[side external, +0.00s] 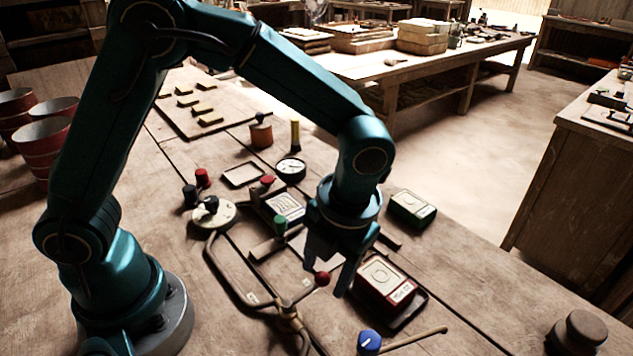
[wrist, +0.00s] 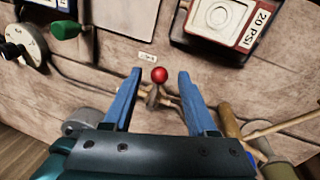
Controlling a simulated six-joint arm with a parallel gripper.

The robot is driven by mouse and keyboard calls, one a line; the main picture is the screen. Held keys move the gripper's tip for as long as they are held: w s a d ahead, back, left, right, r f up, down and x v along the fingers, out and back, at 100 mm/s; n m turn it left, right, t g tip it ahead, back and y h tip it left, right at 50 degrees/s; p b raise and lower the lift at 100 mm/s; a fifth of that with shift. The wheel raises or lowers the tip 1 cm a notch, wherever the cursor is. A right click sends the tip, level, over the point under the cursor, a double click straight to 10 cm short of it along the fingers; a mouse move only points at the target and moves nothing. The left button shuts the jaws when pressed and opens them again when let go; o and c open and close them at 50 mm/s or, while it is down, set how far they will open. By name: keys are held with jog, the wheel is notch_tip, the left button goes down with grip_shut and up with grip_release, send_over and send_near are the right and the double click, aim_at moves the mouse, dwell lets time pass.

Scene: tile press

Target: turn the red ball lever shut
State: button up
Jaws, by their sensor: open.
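The red ball (side external: 322,279) of the lever sits on a short stem at a brass valve (side external: 289,319) in the pipe on the bench. In the wrist view the red ball (wrist: 159,75) shows between the tips of my two blue fingers, with a gap on each side. The brass valve body (wrist: 153,98) lies just below it in that picture. My gripper (side external: 327,280) is open and points down at the ball; it also shows in the wrist view (wrist: 160,76). I cannot tell the exact height of the fingertips against the ball.
A red-framed box (side external: 388,284) marked 20 PSI stands close right of my gripper. A green handle (side external: 280,226) and a round dial (side external: 212,214) are to the left. A blue knob (side external: 369,341) and a wooden rod (side external: 415,338) lie in front. A small label (wrist: 147,57) lies near the ball.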

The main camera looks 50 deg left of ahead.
jog(key=r, duration=0.2)
jog(key=d+r, duration=0.1)
jog(key=r, duration=0.1)
jog(key=shift+r, duration=0.4)
jog(key=shift+w, duration=0.1)
jog(key=s+a+r+n+t+h, duration=0.2)
jog(key=a+r+n+t, duration=0.1)
jog(key=a+r+n, duration=0.45)
jog(key=s+a+n+t, duration=0.1)
jog(key=s+n, duration=0.2)
jog(key=n, duration=1)
jog(key=s+a+n+t, duration=0.1)
jog(key=s+n+t, duration=0.1)
jog(key=n, duration=1.1)
jog(key=shift+s+f, duration=0.45)
jog(key=shift+s, duration=0.2)
